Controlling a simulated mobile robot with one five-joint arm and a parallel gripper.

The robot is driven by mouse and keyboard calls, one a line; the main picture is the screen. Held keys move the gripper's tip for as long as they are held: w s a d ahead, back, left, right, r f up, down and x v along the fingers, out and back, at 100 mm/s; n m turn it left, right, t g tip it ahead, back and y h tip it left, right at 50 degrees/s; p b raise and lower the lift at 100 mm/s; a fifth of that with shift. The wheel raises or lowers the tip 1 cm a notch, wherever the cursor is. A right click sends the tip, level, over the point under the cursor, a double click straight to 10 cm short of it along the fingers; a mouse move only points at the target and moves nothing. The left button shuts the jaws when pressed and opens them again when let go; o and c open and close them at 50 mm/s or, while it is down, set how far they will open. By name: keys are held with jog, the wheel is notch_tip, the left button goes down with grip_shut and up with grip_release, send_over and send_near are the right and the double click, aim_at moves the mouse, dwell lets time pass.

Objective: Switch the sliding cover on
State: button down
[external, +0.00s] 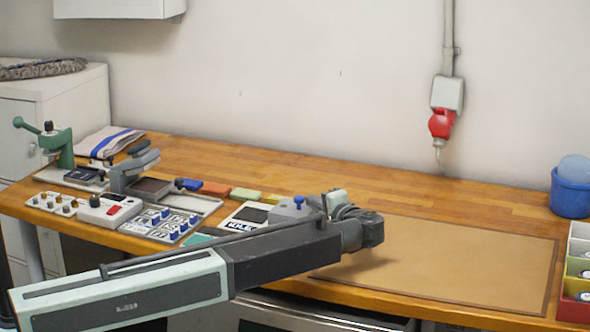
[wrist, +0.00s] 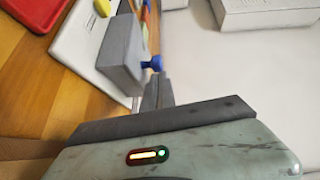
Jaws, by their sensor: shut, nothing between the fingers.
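The sliding cover appears to be the grey block (external: 287,213) with a blue knob (external: 298,200), on a white plate (external: 240,222) with a dark label. In the wrist view the grey block (wrist: 124,55) fills the upper left, with its blue knob (wrist: 153,63) on its right side. My gripper (wrist: 151,92) is shut and empty, its fingertips just below the knob in that picture. I cannot tell whether they touch it. In the external view my arm crosses in front of the plate, and the fingers cannot be made out.
Left of the plate stand a switch panel (external: 165,222), a box with a red display (external: 110,210) and a green lever device (external: 58,143). Coloured blocks (external: 245,194) lie behind. A brown mat (external: 460,262) leaves clear room at right, before coloured bins (external: 577,275) and a blue pot (external: 570,197).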

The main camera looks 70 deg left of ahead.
aim_at(289, 208)
jog(key=shift+s, duration=0.1)
jog(key=s+a, duration=0.8)
jog(key=shift+s+a, duration=0.25)
jog(key=shift+a, duration=0.05)
jog(key=w+d, duration=0.2)
jog(key=w, duration=0.2)
jog(key=shift+d+r+p, duration=0.4)
jog(key=d, duration=0.6)
jog(key=w+d, duration=0.1)
jog(key=d, duration=0.2)
jog(key=shift+d+r+p, duration=0.35)
jog(key=shift+r+p, duration=0.05)
